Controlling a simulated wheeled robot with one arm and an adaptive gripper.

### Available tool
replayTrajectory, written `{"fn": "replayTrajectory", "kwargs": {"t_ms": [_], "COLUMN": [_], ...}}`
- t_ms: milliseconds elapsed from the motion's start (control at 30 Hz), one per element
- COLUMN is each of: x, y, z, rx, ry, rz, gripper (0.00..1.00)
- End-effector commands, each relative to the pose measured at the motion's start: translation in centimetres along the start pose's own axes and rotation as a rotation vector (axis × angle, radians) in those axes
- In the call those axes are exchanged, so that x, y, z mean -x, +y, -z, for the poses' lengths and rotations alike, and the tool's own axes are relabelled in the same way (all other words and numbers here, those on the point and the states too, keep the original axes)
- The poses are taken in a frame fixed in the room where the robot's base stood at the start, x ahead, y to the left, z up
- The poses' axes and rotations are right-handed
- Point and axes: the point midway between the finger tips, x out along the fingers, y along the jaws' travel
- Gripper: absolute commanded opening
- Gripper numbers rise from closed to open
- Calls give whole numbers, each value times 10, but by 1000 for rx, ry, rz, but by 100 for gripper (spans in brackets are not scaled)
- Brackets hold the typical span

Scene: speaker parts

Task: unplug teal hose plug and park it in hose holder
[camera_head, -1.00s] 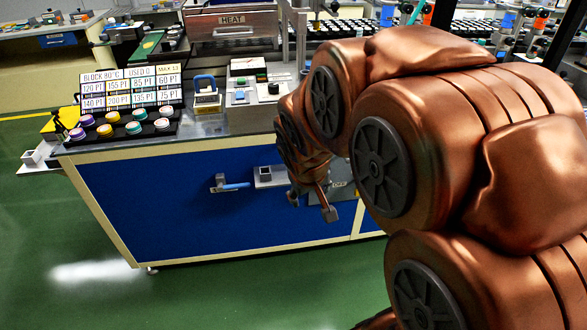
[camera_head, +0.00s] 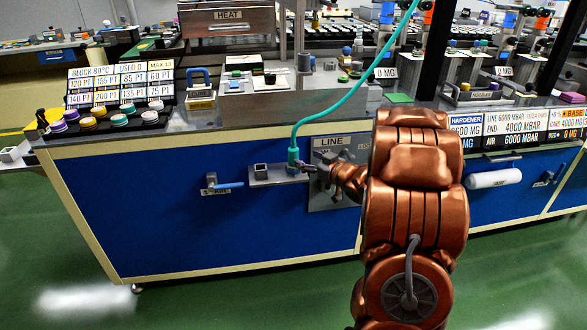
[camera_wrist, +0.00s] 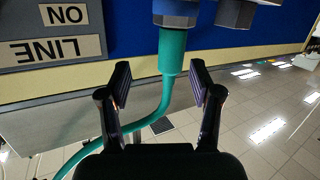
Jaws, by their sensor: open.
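The teal hose plug (camera_head: 293,155) sits upright in a fitting on a small grey ledge on the blue cabinet front. A teal hose (camera_head: 345,95) rises from it to the upper right. A square block with a dark opening (camera_head: 261,170), perhaps the hose holder, stands left of the plug. My gripper (camera_head: 309,171) is just right of the plug. In the wrist view, which is upside down, the plug (camera_wrist: 172,52) is seated in a grey and blue fitting (camera_wrist: 177,14). My open gripper (camera_wrist: 160,72) has its fingertips on either side of the plug's hose end, with gaps visible.
A LINE panel (camera_head: 330,143) is right of the ledge, partly behind my arm. A blue-handled valve (camera_head: 222,187) is on the left. A dark block (camera_wrist: 235,12) stands close beside the fitting in the wrist view. The bench top above holds colored knobs and devices.

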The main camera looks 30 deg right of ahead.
Motion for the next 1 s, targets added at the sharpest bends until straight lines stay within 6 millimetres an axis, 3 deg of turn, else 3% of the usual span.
{"fn": "replayTrajectory", "kwargs": {"t_ms": [67, 367, 767, 1000], "x": [2, 9, -21, -50], "y": [1, -5, -10, -15], "z": [-18, -23, -17, -10], "rx": [-30, -85, -87, -84], "ry": [60, 185, 188, 189], "rz": [37, 118, 121, 122], "gripper": [64, 64, 64, 64]}}
